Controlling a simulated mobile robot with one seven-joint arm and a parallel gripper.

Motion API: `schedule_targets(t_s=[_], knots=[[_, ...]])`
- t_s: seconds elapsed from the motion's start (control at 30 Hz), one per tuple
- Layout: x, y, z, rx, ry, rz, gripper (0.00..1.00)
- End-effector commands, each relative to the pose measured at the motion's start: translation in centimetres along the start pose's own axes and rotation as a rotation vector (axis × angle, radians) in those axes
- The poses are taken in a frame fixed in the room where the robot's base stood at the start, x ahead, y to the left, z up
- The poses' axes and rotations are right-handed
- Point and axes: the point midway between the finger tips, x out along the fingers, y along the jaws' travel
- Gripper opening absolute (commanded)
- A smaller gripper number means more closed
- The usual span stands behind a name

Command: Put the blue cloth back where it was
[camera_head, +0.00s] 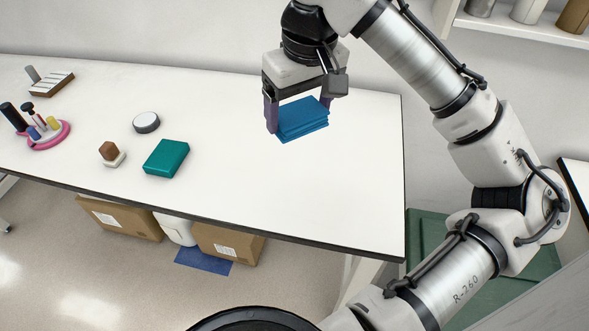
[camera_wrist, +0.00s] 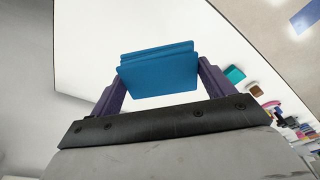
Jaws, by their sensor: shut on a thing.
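The blue cloth (camera_head: 302,120) is a folded, layered stack, held between the two purple fingers of my gripper (camera_head: 298,110). It is over the right part of the white table (camera_head: 330,205); I cannot tell for sure whether it touches the top. In the wrist view the blue cloth (camera_wrist: 160,70) sits between the fingers of my gripper (camera_wrist: 158,85), with white tabletop behind it. My gripper is shut on the cloth, and the fingers hide its side edges.
A teal block (camera_head: 166,158), a small brown-and-white item (camera_head: 111,153), a round white disc (camera_head: 146,122), a pink holder (camera_head: 48,138) and a striped rack (camera_head: 51,84) stand on the left half. The table's right part is clear. Boxes (camera_head: 122,218) lie below on the floor.

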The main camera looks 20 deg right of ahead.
Motion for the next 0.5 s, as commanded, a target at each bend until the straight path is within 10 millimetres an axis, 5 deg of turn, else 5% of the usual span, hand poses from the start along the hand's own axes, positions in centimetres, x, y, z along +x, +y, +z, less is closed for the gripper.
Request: schedule_targets(t_s=[0.23,0.5], knots=[[1.6,0.0,0.3,0.0,-0.001,-0.004,0.6],[8.2,0.0,1.3,0.002,-0.002,-0.005,0.6]])
